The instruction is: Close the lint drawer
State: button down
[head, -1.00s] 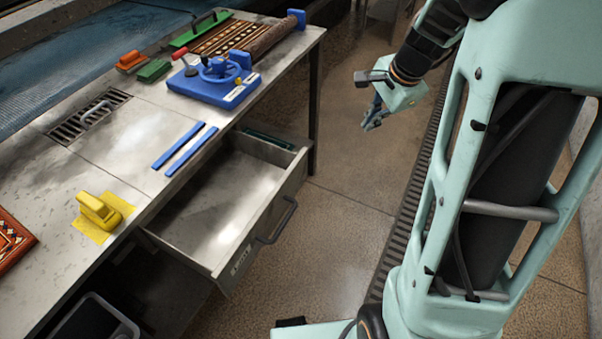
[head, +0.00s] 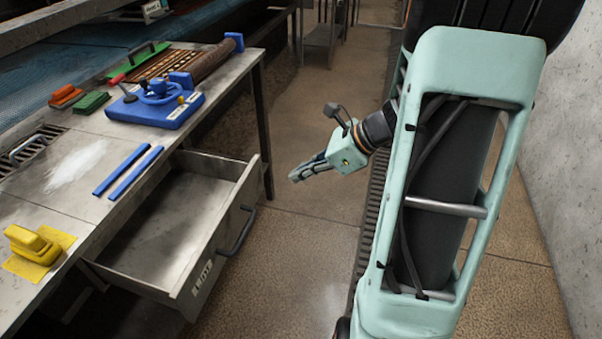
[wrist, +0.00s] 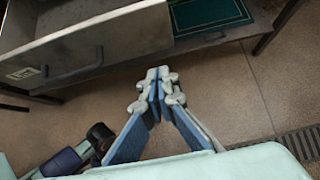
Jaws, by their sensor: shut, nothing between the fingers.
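The lint drawer (head: 172,222) is pulled out from under the metal table in the head view. Its front panel (head: 212,258) carries a label and a dark bar handle (head: 238,233). In the wrist view the drawer front (wrist: 90,45) and its handle (wrist: 72,72) lie ahead and to the left. My gripper (head: 293,178) is shut and empty, to the right of the drawer front and apart from it, over open floor. The gripper's fingertips also show in the wrist view (wrist: 158,76), meeting near the middle, clear of the drawer.
On the table (head: 40,180) lie two blue strips (head: 128,170), a yellow brush (head: 32,243), a blue device (head: 155,103) and a rolled rug (head: 200,62). A dark green panel (wrist: 208,14) shows in the wrist view. The floor right of the drawer is clear.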

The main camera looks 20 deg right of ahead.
aim_at(257, 182)
jog(key=w+a+f, duration=0.1)
jog(key=a, duration=0.1)
jog(key=w+a+f+b, duration=0.1)
jog(key=w+a, duration=0.1)
jog(key=w+a+f, duration=0.1)
jog(key=a+f, duration=0.1)
jog(key=shift+w+f+b, duration=0.1)
jog(key=shift+w+b, duration=0.15)
jog(key=shift+b, duration=0.1)
jog(key=shift+w+a, duration=0.25)
jog(key=shift+w+a, duration=0.3)
jog(key=shift+a, duration=0.1)
jog(key=w+a+p, duration=0.1)
jog(key=w+a, duration=0.3)
jog(key=a, duration=0.1)
jog(key=w+a+p, duration=0.1)
jog(key=w+a, duration=0.3)
jog(key=a, duration=0.1)
jog(key=w+a+p, duration=0.2)
jog(key=w+a, duration=0.2)
jog(key=a, duration=0.2)
jog(key=shift+w, duration=0.2)
jog(key=shift+w+a, duration=0.15)
jog(key=shift+a+r, duration=0.1)
jog(key=shift+r, duration=0.15)
